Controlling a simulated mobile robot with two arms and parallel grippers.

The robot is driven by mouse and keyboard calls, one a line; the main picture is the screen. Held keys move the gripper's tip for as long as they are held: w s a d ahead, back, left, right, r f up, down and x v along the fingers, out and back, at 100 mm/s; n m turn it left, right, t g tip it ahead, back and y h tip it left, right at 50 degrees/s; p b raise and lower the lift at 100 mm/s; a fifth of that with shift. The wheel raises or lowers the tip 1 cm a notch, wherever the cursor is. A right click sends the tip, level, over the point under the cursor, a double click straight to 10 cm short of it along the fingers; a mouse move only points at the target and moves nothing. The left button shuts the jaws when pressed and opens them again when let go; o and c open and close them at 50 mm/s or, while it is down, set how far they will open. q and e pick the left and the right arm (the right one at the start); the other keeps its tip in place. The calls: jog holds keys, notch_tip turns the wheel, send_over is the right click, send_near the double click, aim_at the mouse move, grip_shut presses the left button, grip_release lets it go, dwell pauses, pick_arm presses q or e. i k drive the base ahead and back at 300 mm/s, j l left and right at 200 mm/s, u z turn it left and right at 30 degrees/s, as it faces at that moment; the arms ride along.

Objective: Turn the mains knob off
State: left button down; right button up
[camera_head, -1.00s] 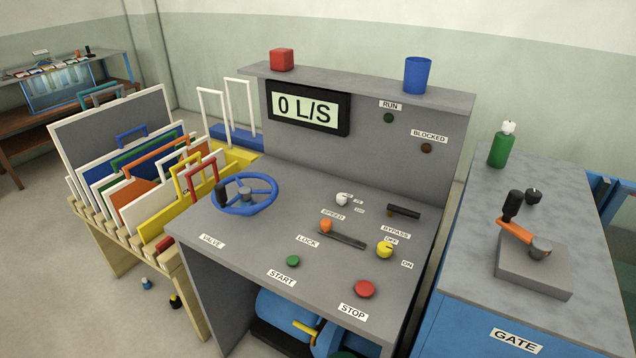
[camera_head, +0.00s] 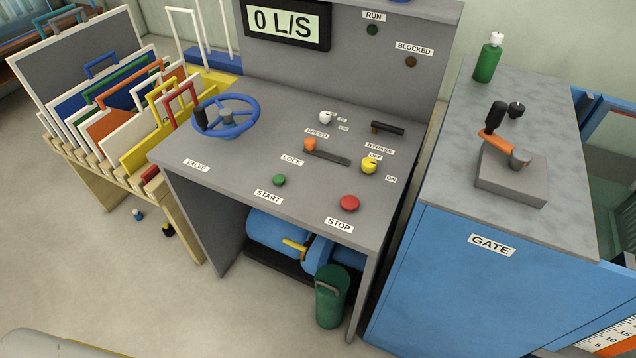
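No label reading mains is legible in view. A yellow knob (camera_head: 369,166) sits on the right of the grey console top (camera_head: 240,165), between small OFF and ON labels; which way it points is too small to tell. A white knob (camera_head: 326,118) with two tiny labels sits farther back, near the SPEED label. Neither of my grippers is in view.
The console also bears a blue valve wheel (camera_head: 228,128), an orange slider knob (camera_head: 310,145), a green button (camera_head: 279,180), a red button (camera_head: 349,203) and a dark bypass handle (camera_head: 387,128). A blue gate cabinet (camera_head: 470,285) stands right.

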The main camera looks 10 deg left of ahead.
aim_at(368, 164)
jog(key=k+u, duration=0.15)
jog(key=u, duration=0.2)
jog(key=k+l+u, duration=0.1)
jog(key=u, duration=0.3)
jog(key=k+u, duration=0.15)
jog(key=u, duration=0.2)
